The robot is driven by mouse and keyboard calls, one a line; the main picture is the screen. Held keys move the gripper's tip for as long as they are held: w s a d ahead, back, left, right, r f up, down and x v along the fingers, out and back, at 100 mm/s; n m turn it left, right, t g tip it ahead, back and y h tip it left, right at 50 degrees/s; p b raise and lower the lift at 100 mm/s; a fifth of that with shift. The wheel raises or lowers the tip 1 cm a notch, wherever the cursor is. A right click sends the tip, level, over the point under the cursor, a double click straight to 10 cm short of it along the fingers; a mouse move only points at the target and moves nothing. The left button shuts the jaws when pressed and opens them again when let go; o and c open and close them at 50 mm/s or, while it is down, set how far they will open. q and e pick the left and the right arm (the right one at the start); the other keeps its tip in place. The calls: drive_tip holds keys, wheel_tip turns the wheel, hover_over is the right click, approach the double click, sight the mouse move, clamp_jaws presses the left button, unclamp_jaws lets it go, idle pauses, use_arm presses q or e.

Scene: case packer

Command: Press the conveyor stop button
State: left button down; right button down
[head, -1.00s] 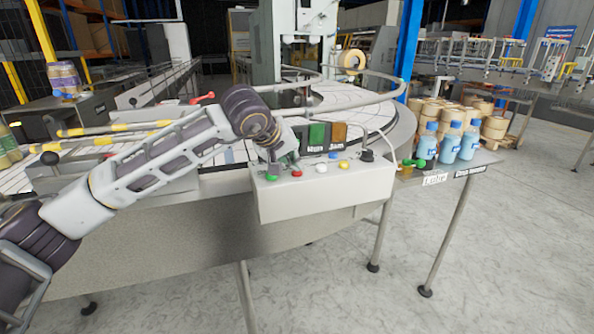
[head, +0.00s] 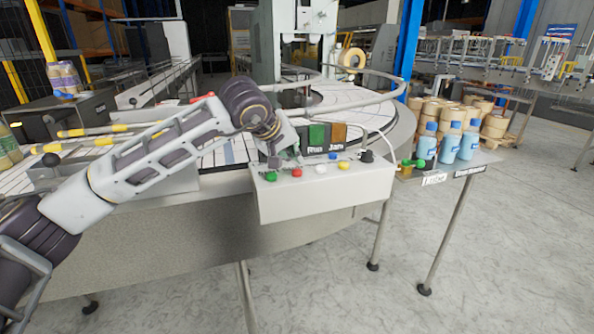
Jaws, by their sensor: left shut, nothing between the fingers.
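The white control box (head: 325,197) stands at the conveyor's near edge. Its sloped top carries a green button (head: 270,176), a red button (head: 297,172), a white button (head: 321,168), a yellow button (head: 343,166) and a blue button (head: 333,155). No stop label is readable; the red button looks like the stop. My left gripper (head: 278,161) is shut and empty, pointing down at the box's left end, behind and left of the red button. The fingertips are small and partly hidden, so contact cannot be told. My right gripper is out of view.
A green Run panel (head: 316,135) and an orange Jam panel (head: 338,132) stand behind the buttons. A black knob (head: 366,155) is at the box's right end. Blue-capped bottles (head: 448,147) stand on a side table at right. A curved guide rail (head: 385,93) borders the conveyor.

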use_arm(q)
drive_tip(key=shift+r, duration=0.15)
drive_tip(key=shift+r+p, duration=1.3)
drive_tip(key=shift+r, duration=1.1)
